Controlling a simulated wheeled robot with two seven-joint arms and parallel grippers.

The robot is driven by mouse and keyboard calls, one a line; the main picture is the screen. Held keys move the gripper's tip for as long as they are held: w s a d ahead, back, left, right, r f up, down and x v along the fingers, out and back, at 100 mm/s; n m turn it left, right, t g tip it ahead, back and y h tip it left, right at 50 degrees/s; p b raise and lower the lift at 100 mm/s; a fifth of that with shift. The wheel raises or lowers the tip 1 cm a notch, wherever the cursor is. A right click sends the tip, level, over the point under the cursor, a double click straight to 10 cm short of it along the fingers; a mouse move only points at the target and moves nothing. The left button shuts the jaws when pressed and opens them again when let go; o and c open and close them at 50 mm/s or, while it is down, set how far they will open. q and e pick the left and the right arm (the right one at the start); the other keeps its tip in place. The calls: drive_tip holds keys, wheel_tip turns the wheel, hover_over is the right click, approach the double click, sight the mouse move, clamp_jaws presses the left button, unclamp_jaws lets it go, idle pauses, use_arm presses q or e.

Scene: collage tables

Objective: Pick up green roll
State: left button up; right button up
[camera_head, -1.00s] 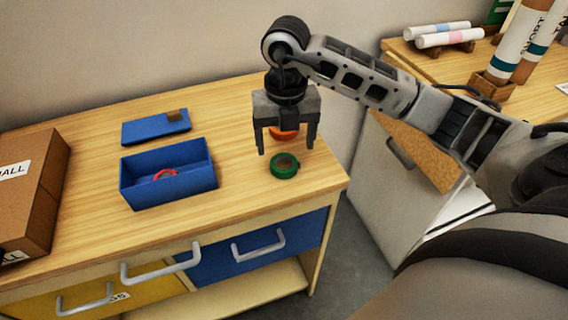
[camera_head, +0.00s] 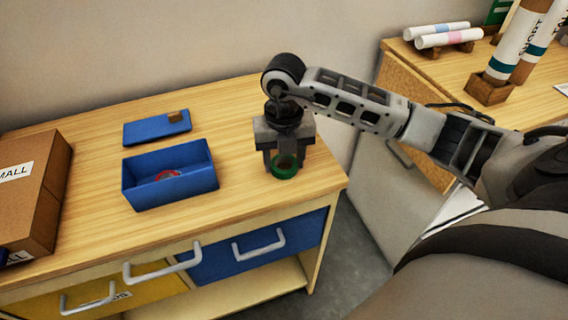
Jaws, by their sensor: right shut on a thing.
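The green roll (camera_head: 285,172) is a small ring near the right end of the wooden table top. My right gripper (camera_head: 284,164) points down over it, with its fingers at the roll's two sides, shut on it. The roll seems to be at the table surface; I cannot tell whether it is lifted. The orange roll behind it is hidden by my gripper. My left gripper is not in view.
A blue open box (camera_head: 205,181) with a red ring (camera_head: 167,174) inside stands left of the gripper. Its blue lid (camera_head: 150,128) lies behind it. A cardboard box (camera_head: 38,190) stands at the far left. The table front between them is clear.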

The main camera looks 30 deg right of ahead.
drive_tip(key=shift+r, duration=0.1)
drive_tip(key=shift+r, duration=0.55)
drive_tip(key=s+a+r, duration=0.8)
drive_tip(key=s+r, duration=0.3)
drive_tip(key=shift+a+r, duration=0.3)
drive_tip(key=shift+r, duration=0.1)
